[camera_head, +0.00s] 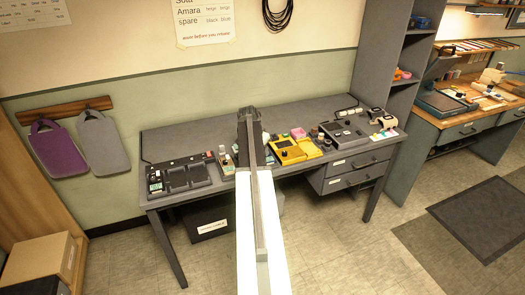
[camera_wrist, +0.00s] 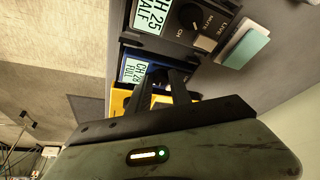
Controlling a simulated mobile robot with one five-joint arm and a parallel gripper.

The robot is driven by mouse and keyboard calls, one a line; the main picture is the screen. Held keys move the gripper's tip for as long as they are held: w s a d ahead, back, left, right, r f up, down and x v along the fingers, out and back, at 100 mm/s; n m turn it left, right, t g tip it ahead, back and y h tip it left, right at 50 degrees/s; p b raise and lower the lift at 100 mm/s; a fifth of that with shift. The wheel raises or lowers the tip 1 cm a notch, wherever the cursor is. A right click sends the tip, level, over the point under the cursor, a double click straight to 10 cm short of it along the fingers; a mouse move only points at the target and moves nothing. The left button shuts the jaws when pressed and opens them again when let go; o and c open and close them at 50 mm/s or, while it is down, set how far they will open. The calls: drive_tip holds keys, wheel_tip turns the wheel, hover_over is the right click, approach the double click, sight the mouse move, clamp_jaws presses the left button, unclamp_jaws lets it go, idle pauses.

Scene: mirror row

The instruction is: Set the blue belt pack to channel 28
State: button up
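In the wrist view, the blue belt pack (camera_wrist: 134,70) shows a pale screen that seems to read CH 26 FULL. My gripper's dark fingers (camera_wrist: 164,78) reach over the blue pack and hide much of its face, including any knob. The fingers stand apart at their base, but I cannot tell whether their tips touch or hold anything. In the head view, my arm and gripper (camera_head: 250,118) reach over the desk, and I cannot make out the blue pack there.
In the wrist view, a dark pack (camera_wrist: 180,24) beside the blue one reads CH 25 HALF and has a knob. A yellow thing (camera_wrist: 119,103) lies on the other side. In the head view, a yellow unit (camera_head: 296,150) and a grey unit (camera_head: 345,133) stand right of my arm; a black dock (camera_head: 188,178) stands left.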

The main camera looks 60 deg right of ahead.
drive_tip(key=shift+o, duration=0.9)
drive_tip(key=p+v, duration=0.7)
drive_tip(key=v, duration=0.1)
drive_tip(key=shift+f, duration=0.1)
